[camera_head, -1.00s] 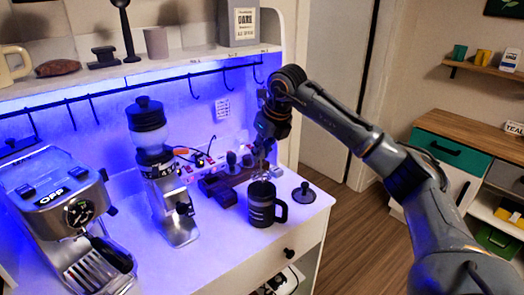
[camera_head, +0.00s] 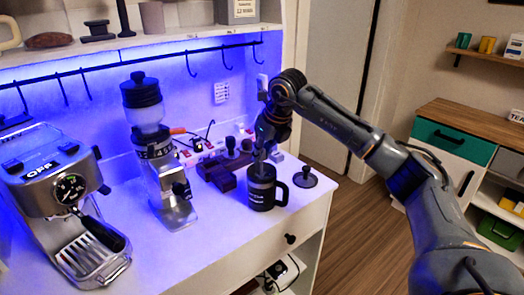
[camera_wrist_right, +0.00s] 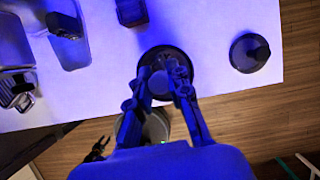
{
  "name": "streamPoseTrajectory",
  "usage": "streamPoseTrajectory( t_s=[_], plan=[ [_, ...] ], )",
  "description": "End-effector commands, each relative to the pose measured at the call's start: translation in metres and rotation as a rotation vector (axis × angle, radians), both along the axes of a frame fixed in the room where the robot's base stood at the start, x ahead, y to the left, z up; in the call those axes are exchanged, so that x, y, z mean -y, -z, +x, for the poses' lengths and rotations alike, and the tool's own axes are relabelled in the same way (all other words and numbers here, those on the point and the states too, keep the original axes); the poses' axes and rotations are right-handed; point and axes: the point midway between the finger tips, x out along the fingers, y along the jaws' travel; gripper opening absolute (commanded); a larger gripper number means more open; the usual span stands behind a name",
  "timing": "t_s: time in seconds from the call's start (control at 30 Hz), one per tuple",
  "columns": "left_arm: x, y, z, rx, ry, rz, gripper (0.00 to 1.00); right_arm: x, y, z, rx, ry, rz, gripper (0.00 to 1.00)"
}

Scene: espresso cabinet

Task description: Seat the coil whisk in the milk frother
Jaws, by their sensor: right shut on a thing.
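The milk frother (camera_head: 262,193) is a dark mug-shaped jug with a handle, upright near the front right of the white cabinet top. Its round dark rim (camera_wrist_right: 186,91) shows in the right wrist view. My right gripper (camera_head: 262,157) points down at the frother's mouth, and its fingers (camera_wrist_right: 163,79) are over the opening in the right wrist view. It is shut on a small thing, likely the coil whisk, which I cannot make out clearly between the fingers. Whether the whisk touches the frother's bottom is hidden. My left gripper is not in view.
A dark knobbed lid (camera_head: 305,179) lies right of the frother, near the edge. A dark wooden tamping stand (camera_head: 218,173) stands behind left. A grinder (camera_head: 160,160) and espresso machine (camera_head: 62,200) stand to the left. Hooks (camera_head: 190,65) hang under the shelf.

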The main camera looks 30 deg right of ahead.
Motion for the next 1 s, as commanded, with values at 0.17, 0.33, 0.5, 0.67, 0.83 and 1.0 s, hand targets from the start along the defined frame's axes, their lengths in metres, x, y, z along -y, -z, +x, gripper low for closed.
streamPoseTrajectory(
  t_s=[0.17,0.33,0.5,0.67,0.83,1.0],
  plan=[
    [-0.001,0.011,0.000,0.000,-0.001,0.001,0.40,0.000,0.016,0.000,-0.001,0.000,0.000,0.00],
    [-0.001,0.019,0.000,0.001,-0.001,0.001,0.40,0.000,0.028,0.000,-0.001,0.000,0.000,0.00],
    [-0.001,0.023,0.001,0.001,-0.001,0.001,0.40,0.000,0.035,0.000,-0.001,0.000,0.000,0.00],
    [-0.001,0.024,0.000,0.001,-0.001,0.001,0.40,0.000,0.037,0.000,0.000,0.000,0.000,0.00],
    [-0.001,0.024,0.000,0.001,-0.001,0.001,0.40,0.000,0.037,0.000,0.000,0.000,0.000,0.00],
    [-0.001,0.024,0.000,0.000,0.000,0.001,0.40,0.000,0.037,0.000,0.000,0.000,0.000,0.43]
  ],
)
